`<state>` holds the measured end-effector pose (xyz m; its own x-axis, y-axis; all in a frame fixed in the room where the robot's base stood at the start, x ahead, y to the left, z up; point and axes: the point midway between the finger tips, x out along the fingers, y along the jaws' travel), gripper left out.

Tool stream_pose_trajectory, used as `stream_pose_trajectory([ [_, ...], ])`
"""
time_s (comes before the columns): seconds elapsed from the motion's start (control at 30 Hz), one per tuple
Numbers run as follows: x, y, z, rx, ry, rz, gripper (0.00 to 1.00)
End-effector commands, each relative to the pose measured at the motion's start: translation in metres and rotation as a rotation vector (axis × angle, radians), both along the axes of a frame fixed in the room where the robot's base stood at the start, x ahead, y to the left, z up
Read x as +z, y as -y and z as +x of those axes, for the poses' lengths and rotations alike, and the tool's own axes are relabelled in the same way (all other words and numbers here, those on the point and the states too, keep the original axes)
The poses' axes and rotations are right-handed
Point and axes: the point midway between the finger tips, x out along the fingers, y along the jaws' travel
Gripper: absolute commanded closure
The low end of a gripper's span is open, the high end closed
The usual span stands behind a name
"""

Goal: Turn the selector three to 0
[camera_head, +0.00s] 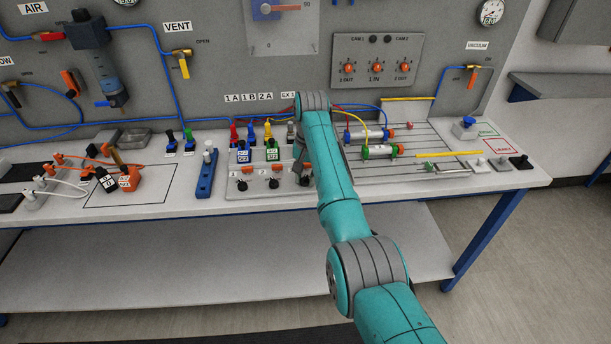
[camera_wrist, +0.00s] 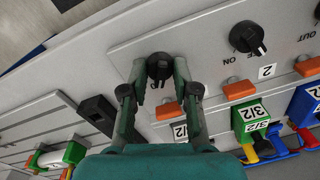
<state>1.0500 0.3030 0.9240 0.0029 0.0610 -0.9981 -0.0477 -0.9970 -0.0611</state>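A black rotary selector (camera_wrist: 159,68) lies between my gripper's fingertips in the wrist view, on the light grey panel (camera_wrist: 205,45). In the head view my teal arm covers most of the gripper and the third selector.
A black block (camera_wrist: 97,112) stands at the left. In the head view, cylinders (camera_head: 380,151) with hoses lie right of the arm, and a blue stand (camera_head: 206,178) left.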

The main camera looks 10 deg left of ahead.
Motion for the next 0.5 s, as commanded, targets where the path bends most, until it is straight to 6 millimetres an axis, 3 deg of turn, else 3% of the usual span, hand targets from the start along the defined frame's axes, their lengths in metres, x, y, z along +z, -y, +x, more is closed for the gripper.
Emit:
stream_pose_trajectory([
  [0.03,-0.0001,0.0001,0.0,0.0,0.0,0.0,0.91],
  [0.1,-0.0001,0.0001,0.0,0.0,0.0,0.0,1.0],
  [0.5,-0.0002,0.0001,0.0001,0.062,0.0,0.0,1.0],
])
